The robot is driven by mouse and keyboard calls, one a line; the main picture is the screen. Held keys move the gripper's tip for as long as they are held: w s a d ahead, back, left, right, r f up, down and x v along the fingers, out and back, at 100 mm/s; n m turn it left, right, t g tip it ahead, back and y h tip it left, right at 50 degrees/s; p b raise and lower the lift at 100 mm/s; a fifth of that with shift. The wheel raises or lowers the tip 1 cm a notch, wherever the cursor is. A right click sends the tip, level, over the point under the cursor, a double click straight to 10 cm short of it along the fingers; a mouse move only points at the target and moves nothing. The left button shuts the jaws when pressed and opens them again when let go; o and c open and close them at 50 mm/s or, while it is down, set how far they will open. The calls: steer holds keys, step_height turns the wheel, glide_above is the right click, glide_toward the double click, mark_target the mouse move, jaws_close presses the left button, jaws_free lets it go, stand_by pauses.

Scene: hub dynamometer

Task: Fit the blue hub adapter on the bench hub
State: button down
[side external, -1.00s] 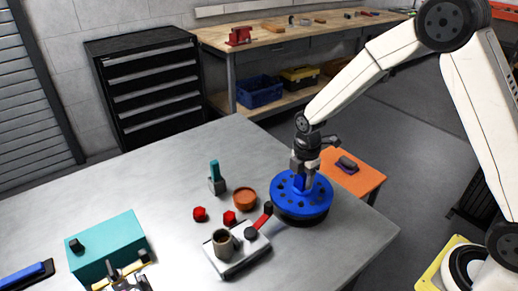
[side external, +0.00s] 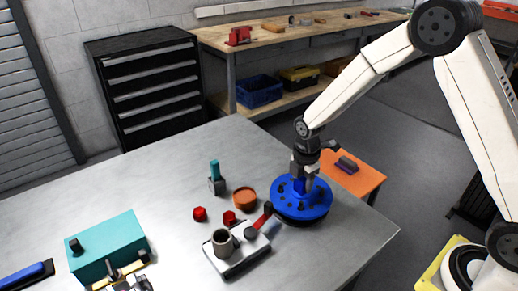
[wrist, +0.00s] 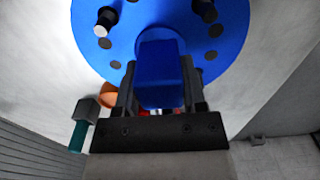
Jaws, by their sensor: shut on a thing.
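The blue hub adapter (side external: 318,205) is a wide, roughly level disc with a ring of holes and a raised grip block (wrist: 160,80) at its middle. My gripper (side external: 305,180) is above it, shut on that block; the fingers (wrist: 160,92) also show in the wrist view. The dark bench hub (side external: 301,223) is under the adapter, and only a thin dark edge shows. In the wrist view, dark studs (wrist: 106,18) stand up through holes in the disc. Whether the disc rests fully on the hub is hidden.
Near the adapter on the grey table are a red-handled lever fixture (side external: 238,258) with a grey cup, red nuts (side external: 200,214), an orange-brown bowl (side external: 245,198) and a teal-handled tool (side external: 216,178). A teal box (side external: 108,245) stands at left. The middle-left table is clear.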

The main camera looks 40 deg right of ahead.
steer(key=shift+c, duration=0.8)
jaws_free()
steer(key=shift+o, duration=0.4)
steer(key=shift+r, duration=3.9)
steer(key=shift+s+d+r+m, duration=0.1)
steer(key=shift+s+r+m, duration=0.05)
steer(key=shift+s+m, duration=0.85)
steer(key=s+m+t, duration=0.2)
steer(key=s+m, duration=1.1)
steer(key=m, duration=0.3)
steer(key=shift+d+t, duration=0.3)
steer(key=shift+d, duration=0.1)
